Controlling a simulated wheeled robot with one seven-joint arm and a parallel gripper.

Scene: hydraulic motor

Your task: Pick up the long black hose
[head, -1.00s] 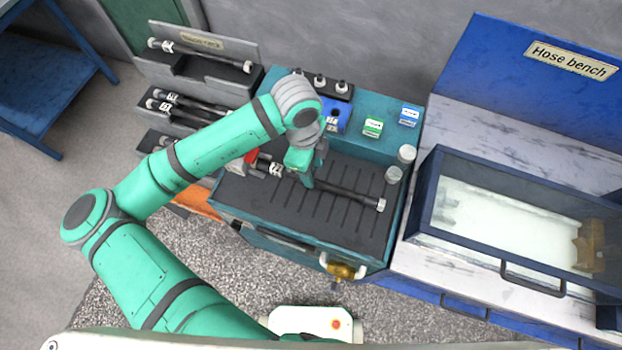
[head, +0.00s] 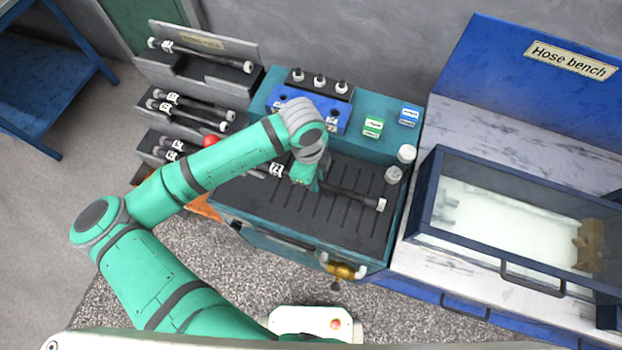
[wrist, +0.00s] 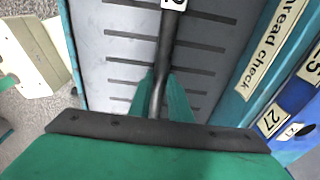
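The long black hose (head: 352,194) lies across the dark ribbed mat on the teal workbench in the head view. It has a pale end fitting at the right and a white tag toward the left. My gripper (head: 314,186) is down at its middle. In the wrist view the hose (wrist: 168,45) runs between the two green fingers of my gripper (wrist: 160,85), which sit close against both sides of it. The hose appears still at mat level. Its far left end is partly hidden by my arm in the head view.
A rack (head: 190,105) with several similar hoses stands at the left. Behind the mat are a blue block (head: 290,104), small green and blue boxes, and pale cylinders. A glass-lidded case (head: 515,225) is on the bench at right. A brass valve (head: 341,271) sits at the front.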

